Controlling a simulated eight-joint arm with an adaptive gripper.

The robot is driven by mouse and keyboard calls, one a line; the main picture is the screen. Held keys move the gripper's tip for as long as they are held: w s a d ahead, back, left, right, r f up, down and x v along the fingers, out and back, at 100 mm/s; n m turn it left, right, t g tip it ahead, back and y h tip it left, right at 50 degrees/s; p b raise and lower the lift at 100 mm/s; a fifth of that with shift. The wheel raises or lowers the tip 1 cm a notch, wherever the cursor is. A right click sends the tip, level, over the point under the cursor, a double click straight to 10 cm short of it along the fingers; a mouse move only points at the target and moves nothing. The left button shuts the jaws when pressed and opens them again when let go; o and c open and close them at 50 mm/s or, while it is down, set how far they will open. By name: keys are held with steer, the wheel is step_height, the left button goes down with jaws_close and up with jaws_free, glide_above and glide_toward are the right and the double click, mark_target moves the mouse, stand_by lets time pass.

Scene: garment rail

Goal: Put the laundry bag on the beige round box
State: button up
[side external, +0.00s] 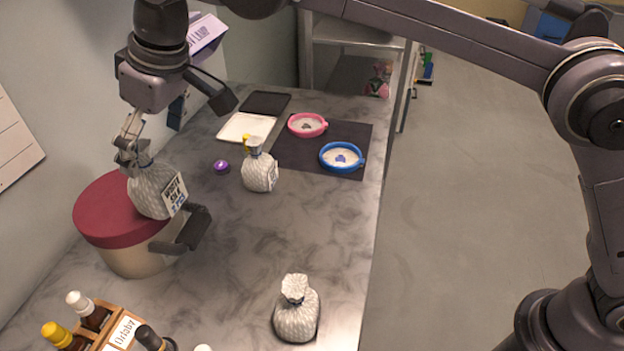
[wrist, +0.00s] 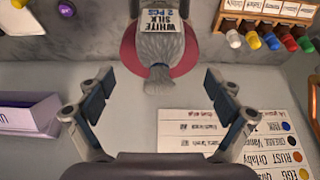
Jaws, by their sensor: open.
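The laundry bag (side external: 152,190) is white and textured, with a gathered neck and a label. It appears to rest on the red lid of the beige round box (side external: 130,257), toward the lid's right side. In the wrist view the bag (wrist: 160,48) shows its "WHITE SILK" label, with the lid's red rim (wrist: 128,50) around it. My gripper (wrist: 155,92) is open and empty there. Its fingers are wide apart on either side, and the bag's neck lies ahead between them, apart from both. In the side view the bag hides part of my gripper.
Two similar bags stand on the marble counter, one mid-counter (side external: 260,172) and one near the front (side external: 297,312). A bottle rack (side external: 122,328) is at the front left. Pink (side external: 307,125) and blue (side external: 342,157) bowls sit on a dark mat.

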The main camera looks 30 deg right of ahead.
steer(key=s+d+r+m+t+h, duration=0.1)
steer(key=d+m, duration=0.1)
steer(key=d, duration=1.1)
steer(key=s+d+r+m+t, duration=0.1)
steer(key=s+d+m, duration=0.1)
steer(key=d, duration=1.1)
steer(key=s+d+f+m+t+h, duration=0.1)
steer(key=s+d+f+m, duration=0.1)
steer(key=s+d+f, duration=0.5)
steer(key=s+d+f+m+t+h, duration=0.1)
steer(key=s+d+f+m, duration=0.2)
steer(key=s+d+f, duration=0.4)
steer(key=s+d, duration=0.1)
steer(key=d, duration=0.3)
steer(key=shift+s+d+f, duration=0.2)
steer(key=shift+d+f, duration=0.1)
steer(key=shift+f, duration=0.05)
